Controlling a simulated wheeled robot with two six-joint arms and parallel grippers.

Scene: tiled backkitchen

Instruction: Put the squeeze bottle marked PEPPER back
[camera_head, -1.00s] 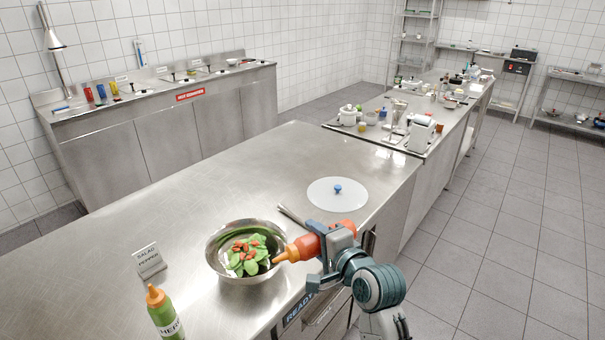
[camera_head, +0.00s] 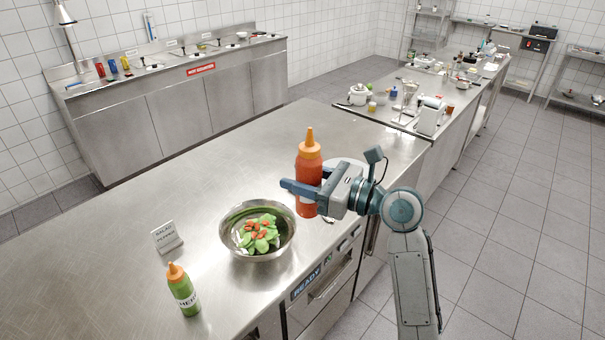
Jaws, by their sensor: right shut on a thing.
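My right gripper (camera_head: 308,189) is shut on a red squeeze bottle (camera_head: 308,171) with an orange cap. The bottle is upright, nozzle up, behind and right of the bowl's rim. Its label is mostly covered by the gripper, so I cannot read PEPPER on it. A steel bowl (camera_head: 233,250) with green leaves and red pieces stands on the steel counter (camera_head: 120,270). A small card (camera_head: 167,237) reading SALAD and PEPPER stands left of the bowl. A green squeeze bottle (camera_head: 184,292) with a herb label stands near the card. My left gripper is out of view.
The counter left of the bowl and behind the card is clear. A side counter (camera_head: 400,118) with a white pot (camera_head: 358,96) and other kitchenware stands at the back right.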

